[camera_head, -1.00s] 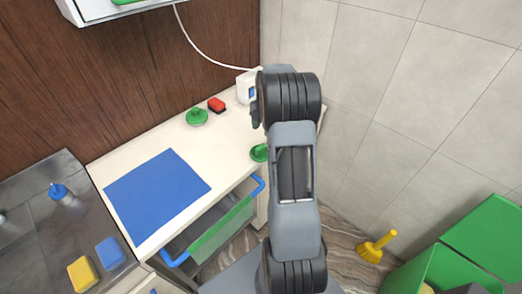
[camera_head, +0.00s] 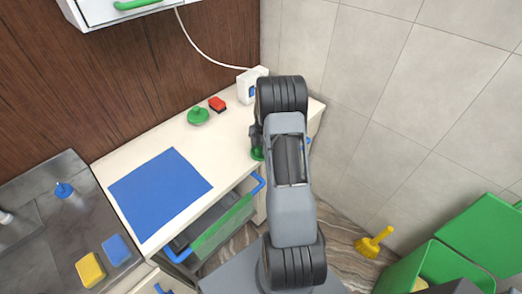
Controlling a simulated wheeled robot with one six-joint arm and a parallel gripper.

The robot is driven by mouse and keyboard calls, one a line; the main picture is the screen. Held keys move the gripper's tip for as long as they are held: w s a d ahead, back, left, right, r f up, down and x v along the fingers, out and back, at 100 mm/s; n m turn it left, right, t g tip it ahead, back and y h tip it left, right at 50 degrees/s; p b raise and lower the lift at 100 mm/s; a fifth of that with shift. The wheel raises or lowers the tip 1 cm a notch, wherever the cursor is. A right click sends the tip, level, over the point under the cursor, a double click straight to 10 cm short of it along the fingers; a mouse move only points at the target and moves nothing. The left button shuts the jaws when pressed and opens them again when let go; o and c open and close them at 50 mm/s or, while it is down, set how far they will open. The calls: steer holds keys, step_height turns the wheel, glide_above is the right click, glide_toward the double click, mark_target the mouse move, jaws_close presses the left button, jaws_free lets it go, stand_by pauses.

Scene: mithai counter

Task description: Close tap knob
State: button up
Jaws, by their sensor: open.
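My gripper (camera_head: 254,137) is mostly hidden behind my own arm. Its visible dark part is just above a green round thing (camera_head: 257,154) at the counter's right front. I cannot tell whether they touch, and most of the green thing is covered. A blue knob (camera_head: 64,190) stands upright on the dark grey counter at the left, well away from my gripper. A second green round thing with a small raised middle (camera_head: 198,116) sits at the back of the cream counter. The frames do not make clear which of these is the tap knob.
The cream counter (camera_head: 120,165) holds a blue mat (camera_head: 160,192), a red block (camera_head: 217,104) and a white device (camera_head: 250,88) with a cable. An open drawer (camera_head: 222,228) juts out below.

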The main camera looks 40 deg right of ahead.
jaws_close()
stand_by(0.5)
steer(key=shift+r, duration=0.1)
